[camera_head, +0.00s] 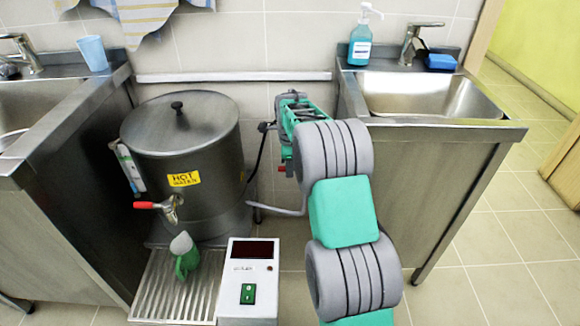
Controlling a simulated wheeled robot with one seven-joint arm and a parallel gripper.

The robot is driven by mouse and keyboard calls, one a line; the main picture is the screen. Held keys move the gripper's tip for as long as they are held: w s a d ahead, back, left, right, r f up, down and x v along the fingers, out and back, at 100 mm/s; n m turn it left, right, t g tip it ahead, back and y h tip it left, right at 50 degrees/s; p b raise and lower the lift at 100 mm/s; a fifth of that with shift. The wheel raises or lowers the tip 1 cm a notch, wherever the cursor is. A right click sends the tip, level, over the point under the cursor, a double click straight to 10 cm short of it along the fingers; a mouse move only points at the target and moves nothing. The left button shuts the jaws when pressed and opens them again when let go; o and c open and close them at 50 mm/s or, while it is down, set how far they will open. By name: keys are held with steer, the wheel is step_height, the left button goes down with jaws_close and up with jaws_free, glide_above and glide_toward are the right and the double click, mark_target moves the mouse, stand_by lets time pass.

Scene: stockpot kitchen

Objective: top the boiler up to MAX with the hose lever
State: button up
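The boiler (195,145) is a large steel pot with a closed lid, a yellow HOT WATER label and a red-handled tap (160,206). A narrow gauge strip (128,168) is on its left side; its level and marks are too small to read. A grey hose (276,210) runs from the boiler's lower right toward my arm. A small red piece (281,168) shows beside my arm; I cannot tell whether it is the hose lever. My gripper (290,104) is right of the boiler near the wall. My arm hides part of it, and its fingertips are unclear.
A ribbed drip tray (160,290) holds a green and white jug (184,255) below the tap. A control box (249,280) with a dark display and green switch stands right of it. Steel sink units stand at left (50,235) and right (425,190). Floor at far right is clear.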

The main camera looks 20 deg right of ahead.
steer(key=shift+c, duration=0.6)
jaws_close()
stand_by(0.8)
